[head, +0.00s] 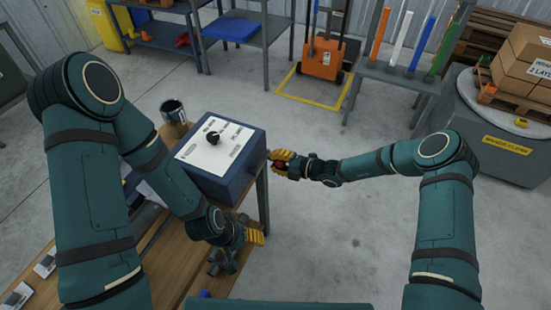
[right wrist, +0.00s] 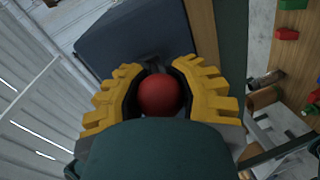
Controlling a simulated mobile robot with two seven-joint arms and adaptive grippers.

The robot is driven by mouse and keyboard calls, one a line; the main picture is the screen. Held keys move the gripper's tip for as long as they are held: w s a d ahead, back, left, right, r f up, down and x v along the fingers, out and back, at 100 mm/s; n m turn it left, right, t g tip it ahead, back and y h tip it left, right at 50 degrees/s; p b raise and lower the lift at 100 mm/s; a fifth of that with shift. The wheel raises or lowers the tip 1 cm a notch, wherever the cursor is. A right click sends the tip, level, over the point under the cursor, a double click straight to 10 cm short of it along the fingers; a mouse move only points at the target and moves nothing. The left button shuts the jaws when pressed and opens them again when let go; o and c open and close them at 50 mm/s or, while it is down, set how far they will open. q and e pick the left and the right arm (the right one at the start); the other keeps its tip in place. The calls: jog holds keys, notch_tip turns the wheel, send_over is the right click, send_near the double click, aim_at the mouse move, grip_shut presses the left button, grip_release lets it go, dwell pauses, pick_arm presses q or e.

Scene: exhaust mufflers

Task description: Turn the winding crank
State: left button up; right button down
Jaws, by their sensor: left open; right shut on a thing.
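The winding crank is on the side of a blue box (head: 240,172) with a white labelled top. Its red ball knob (right wrist: 158,95) sits between the yellow fingers of my right gripper (head: 279,160), which is shut on it at the box's right side. The crank's dark arm (right wrist: 153,65) shows just beyond the knob; the rest is hidden. My left gripper (head: 255,236) is open and empty, low beside the bench edge in front of the box.
The box stands on a wooden bench (head: 172,262) with a dark cup (head: 173,112) behind it. A black knob (head: 213,138) is on the box's top. Shelves, an orange cart (head: 324,58) and a pallet of cartons (head: 525,62) stand farther back. The floor right of the bench is clear.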

jog(key=shift+s+d+f+m+g+b, duration=0.1)
jog(key=shift+d+f+m+g+b, duration=0.15)
jog(key=shift+f+m, duration=0.45)
jog(key=shift+f+m+g+b, duration=0.15)
jog(key=shift+f+m+b, duration=0.15)
jog(key=shift+f+m, duration=0.35)
jog(key=shift+r+m, duration=0.1)
jog(key=shift+m, duration=0.15)
jog(key=c, duration=0.5)
grip_release()
jog(key=shift+d, duration=0.1)
jog(key=shift+c, duration=0.2)
jog(key=shift+s+r, duration=0.1)
jog(key=shift+a, duration=0.25)
jog(key=shift+d, duration=0.1)
jog(key=v, duration=1.2)
